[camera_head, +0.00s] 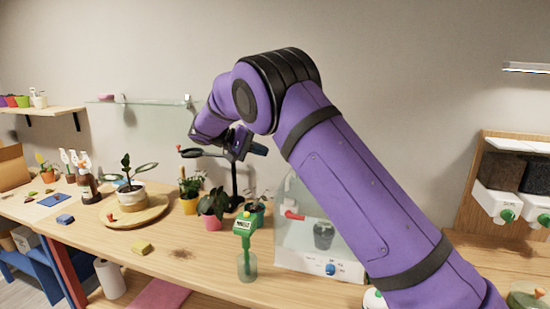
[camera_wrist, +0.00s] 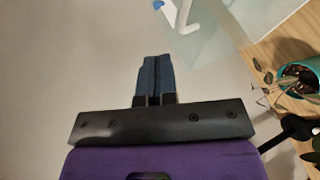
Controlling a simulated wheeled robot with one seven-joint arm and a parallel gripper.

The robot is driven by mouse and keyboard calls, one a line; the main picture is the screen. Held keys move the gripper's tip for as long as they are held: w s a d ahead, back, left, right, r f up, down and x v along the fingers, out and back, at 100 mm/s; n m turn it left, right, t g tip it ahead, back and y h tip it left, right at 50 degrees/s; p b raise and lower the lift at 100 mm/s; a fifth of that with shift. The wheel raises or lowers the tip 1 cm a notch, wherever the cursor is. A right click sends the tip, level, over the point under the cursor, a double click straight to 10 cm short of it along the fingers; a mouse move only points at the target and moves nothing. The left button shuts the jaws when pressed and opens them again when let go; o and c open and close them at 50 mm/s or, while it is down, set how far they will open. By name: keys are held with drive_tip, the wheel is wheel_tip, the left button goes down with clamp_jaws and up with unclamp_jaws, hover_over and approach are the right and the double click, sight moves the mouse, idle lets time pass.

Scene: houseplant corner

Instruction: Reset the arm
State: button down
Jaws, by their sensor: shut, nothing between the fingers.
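My purple arm crosses the right half of the head view, bent at a black elbow joint. My gripper (camera_head: 250,148) is held up above the back of the table, in front of the wall and near a dark stand. In the wrist view its blue fingers (camera_wrist: 154,78) are together with nothing between them. The gripper is apart from the plants and touches nothing that I can see. Part of the table on the right is hidden behind my arm.
Several potted plants, including a pink pot (camera_head: 212,222) and a yellow pot (camera_head: 190,204), stand below my gripper. A round wooden board (camera_head: 155,213) holds a plant. The table's front left is mostly clear.

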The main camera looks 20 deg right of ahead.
drive_tip(key=s+d+r+n+t+y, duration=0.1)
drive_tip(key=s+d+r+y, duration=0.4)
drive_tip(key=s, duration=0.5)
drive_tip(key=s+d+r+t+y, duration=0.1)
drive_tip(key=s+d+r+y, duration=0.2)
drive_tip(key=s+d+r, duration=0.55)
drive_tip(key=s+a+f+t+y, duration=0.1)
drive_tip(key=s+f+t+y, duration=0.1)
drive_tip(key=s, duration=1.2)
drive_tip(key=s+a+f+t+y, duration=0.1)
drive_tip(key=s+f+t+y, duration=0.2)
drive_tip(key=s, duration=1)
drive_tip(key=shift+s+a+f+n, duration=0.3)
drive_tip(key=shift+s+a+f, duration=0.05)
drive_tip(key=shift+f, duration=0.3)
